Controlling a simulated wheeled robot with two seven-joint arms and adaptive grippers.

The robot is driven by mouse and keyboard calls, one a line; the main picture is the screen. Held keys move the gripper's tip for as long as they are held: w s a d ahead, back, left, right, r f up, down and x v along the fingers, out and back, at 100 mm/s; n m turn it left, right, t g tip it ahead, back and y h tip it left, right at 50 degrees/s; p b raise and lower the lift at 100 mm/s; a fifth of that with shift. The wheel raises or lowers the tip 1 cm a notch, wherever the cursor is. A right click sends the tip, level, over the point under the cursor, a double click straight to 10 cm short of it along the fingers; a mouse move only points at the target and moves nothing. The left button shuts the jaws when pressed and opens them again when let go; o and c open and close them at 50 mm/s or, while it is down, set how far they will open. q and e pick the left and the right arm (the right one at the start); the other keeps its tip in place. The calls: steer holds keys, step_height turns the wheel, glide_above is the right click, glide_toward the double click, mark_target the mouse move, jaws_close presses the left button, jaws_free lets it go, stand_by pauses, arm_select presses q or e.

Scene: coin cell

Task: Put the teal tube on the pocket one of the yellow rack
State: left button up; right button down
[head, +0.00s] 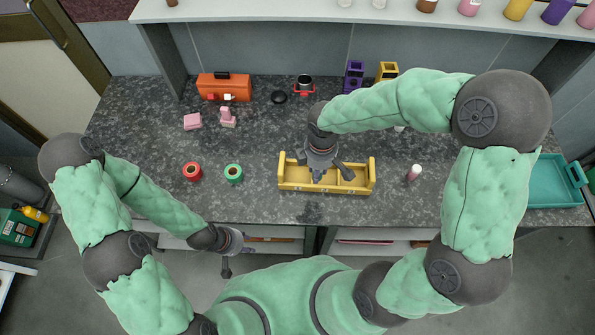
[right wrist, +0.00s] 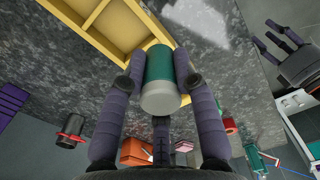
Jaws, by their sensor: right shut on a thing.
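The teal tube (right wrist: 160,66), with a pale grey end, is gripped between the fingers of my right gripper (right wrist: 160,85) in the right wrist view. In the head view my right gripper (head: 318,172) is over the yellow rack (head: 294,185), and the tube is hidden there. The rack also shows in the right wrist view (right wrist: 118,28), with the tube's far end overlapping its edge. I cannot tell whether the tube touches the rack. The rack's open pockets are partly covered by the gripper. My left gripper (head: 226,266) is empty in front of the table edge, its fingers apart.
Red (head: 192,171) and green (head: 233,173) rolls lie left of the rack. A small white-topped tube (head: 414,172) stands to its right. An orange toolbox (head: 224,88), a purple holder (head: 353,76) and a yellow holder (head: 388,70) are behind. A teal tray (head: 553,190) is far right.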

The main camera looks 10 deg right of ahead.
steer(key=b, duration=0.2)
glide_above(299, 176)
step_height(299, 176, down, 7)
steer(key=shift+s+d+r, duration=0.1)
steer(key=shift+f+b, duration=0.9)
steer(key=shift+f, duration=0.75)
steer(key=shift+f, duration=0.2)
steer(key=c, duration=1.2)
jaws_free()
steer(key=shift+r, duration=0.15)
step_height(299, 176, up, 12)
steer(key=p, duration=0.4)
